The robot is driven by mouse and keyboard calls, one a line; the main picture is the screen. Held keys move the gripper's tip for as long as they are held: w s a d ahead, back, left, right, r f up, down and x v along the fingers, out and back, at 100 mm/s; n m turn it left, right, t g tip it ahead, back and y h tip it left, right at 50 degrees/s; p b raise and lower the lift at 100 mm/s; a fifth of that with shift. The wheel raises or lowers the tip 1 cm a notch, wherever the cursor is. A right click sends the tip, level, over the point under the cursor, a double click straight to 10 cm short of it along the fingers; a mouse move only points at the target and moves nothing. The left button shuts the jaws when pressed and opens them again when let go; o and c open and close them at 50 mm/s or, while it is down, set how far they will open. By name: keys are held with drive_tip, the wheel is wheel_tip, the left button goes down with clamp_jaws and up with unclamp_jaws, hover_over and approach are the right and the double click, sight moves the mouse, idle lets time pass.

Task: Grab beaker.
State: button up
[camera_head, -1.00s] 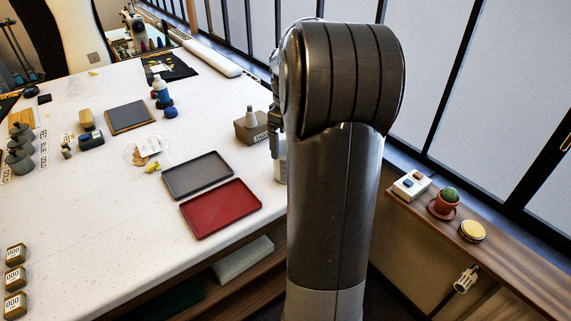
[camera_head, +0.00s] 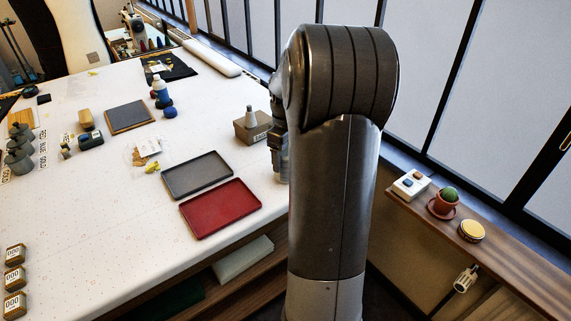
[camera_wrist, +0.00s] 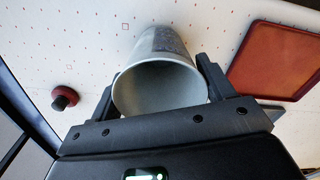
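A grey, cup-like beaker (camera_wrist: 165,42) stands on the white table and shows in the wrist view, its open mouth facing the camera. My gripper (camera_wrist: 158,66) is open around it, one finger on each side. The fingers are very close to the wall; contact is not clear. In the head view the beaker (camera_head: 281,168) is a sliver at the table's right edge, mostly hidden by my gripper and arm. My gripper (camera_head: 276,150) comes down from above there, its fingertips partly hidden.
A red tray (camera_head: 221,208) and a grey tray (camera_head: 197,175) lie left of the beaker. A cardboard box (camera_head: 253,127) with a grey cone-like object is just behind it. A dark red knob-like object (camera_wrist: 65,98) shows left in the wrist view. The table's edge is close.

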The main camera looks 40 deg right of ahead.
drive_tip(key=c, duration=0.5)
drive_tip(key=shift+r, duration=0.1)
drive_tip(key=shift+c, duration=0.2)
